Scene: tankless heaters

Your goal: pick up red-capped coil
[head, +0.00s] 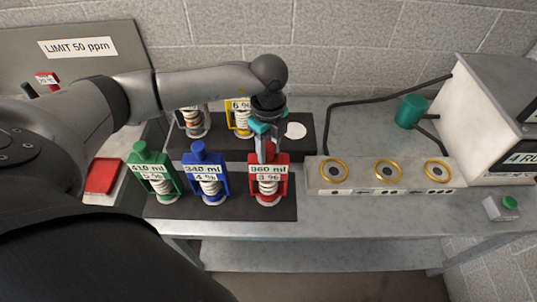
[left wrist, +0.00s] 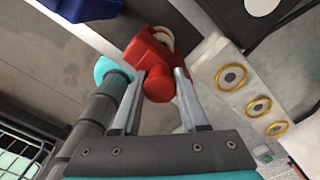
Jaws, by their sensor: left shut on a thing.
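The red-capped coil (head: 268,186) is at the right end of the front row on the dark mat. It has a red frame, a white coil and a white label marked in ml and 3 %. My left gripper (head: 267,152) comes down from above and is shut on its red cap. The left wrist view shows the red cap (left wrist: 158,84) between the two fingers (left wrist: 158,92). The coil looks upright; I cannot tell whether its base is touching the mat. My right gripper is not in view.
A blue coil (head: 208,176) and a green coil (head: 153,175) stand to its left. A yellow-capped coil (head: 240,118) is behind. A block with three gold-ringed sockets (head: 385,186) lies to the right, before a white machine (head: 485,115). A teal cylinder (head: 410,111) stands near it.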

